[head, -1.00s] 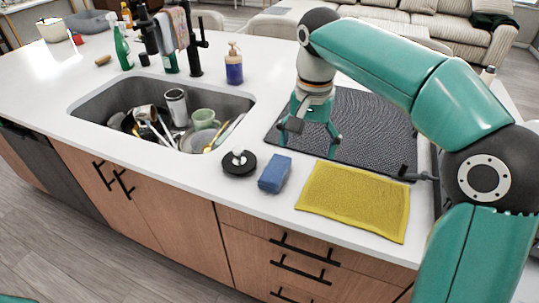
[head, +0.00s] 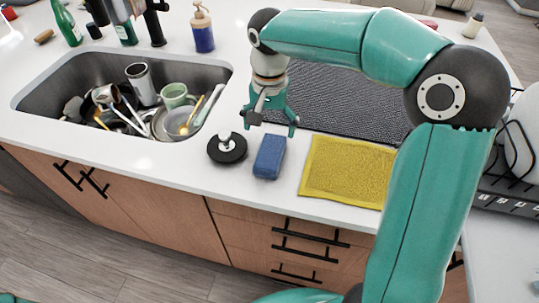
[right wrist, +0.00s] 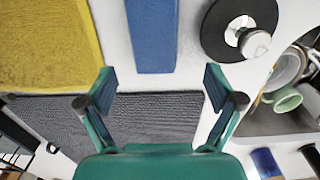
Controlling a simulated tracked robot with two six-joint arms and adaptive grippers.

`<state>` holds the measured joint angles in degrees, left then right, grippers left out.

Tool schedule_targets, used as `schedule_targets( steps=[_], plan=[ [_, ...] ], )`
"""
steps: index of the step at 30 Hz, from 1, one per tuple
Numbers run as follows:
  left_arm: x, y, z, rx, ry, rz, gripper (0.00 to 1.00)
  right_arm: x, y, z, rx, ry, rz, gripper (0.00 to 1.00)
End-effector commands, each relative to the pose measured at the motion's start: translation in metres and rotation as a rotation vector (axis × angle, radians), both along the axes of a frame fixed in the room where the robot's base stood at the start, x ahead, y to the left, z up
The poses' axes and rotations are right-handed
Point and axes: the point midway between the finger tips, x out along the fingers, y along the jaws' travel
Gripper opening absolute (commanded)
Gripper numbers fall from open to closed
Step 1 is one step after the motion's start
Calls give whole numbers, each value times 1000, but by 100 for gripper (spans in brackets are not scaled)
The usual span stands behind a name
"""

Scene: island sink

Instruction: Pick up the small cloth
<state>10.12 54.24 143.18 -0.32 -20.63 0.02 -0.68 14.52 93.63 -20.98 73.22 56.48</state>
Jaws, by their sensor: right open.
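A yellow cloth (head: 345,170) lies flat on the white counter near its front edge, partly hidden by my right arm; it also shows at the upper left of the right wrist view (right wrist: 45,45). My right gripper (head: 272,122) is open and empty, pointing down just behind the blue sponge (head: 269,157), to the left of the cloth. In the right wrist view its fingers (right wrist: 159,82) are spread, with white counter and the dark mat's edge between them and the sponge beyond. My left gripper is not in view.
A black disc with a white knob (head: 228,148) stands left of the sponge. The sink (head: 40,92) on the left holds dishes. A dark ribbed mat (head: 335,105) lies behind the cloth. A blue bottle (head: 203,35) stands behind the sink.

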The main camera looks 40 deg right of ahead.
Motion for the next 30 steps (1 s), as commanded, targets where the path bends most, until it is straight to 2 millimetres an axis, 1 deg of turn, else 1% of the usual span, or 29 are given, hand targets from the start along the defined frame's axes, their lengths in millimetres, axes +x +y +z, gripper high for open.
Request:
schedule_targets(
  steps=[1,3,10,15,19,22,28,29,30],
  plan=[
    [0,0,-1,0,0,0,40,-1,-1,-7,0,4,-1,92],
    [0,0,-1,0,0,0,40,-1,-1,-13,-1,2,-1,92],
    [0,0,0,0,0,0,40,-5,1,-26,-1,2,-1,92],
    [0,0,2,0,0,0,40,-16,7,-48,0,4,-1,92],
    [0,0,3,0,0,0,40,-15,6,-64,-1,2,-3,92],
    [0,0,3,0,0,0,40,-15,6,-69,-1,1,-3,92],
    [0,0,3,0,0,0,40,-15,6,-69,-1,-1,-3,92],
    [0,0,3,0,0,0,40,-15,6,-69,-1,-1,-3,88],
    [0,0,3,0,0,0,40,-15,6,-69,0,0,-3,82]
  ],
)
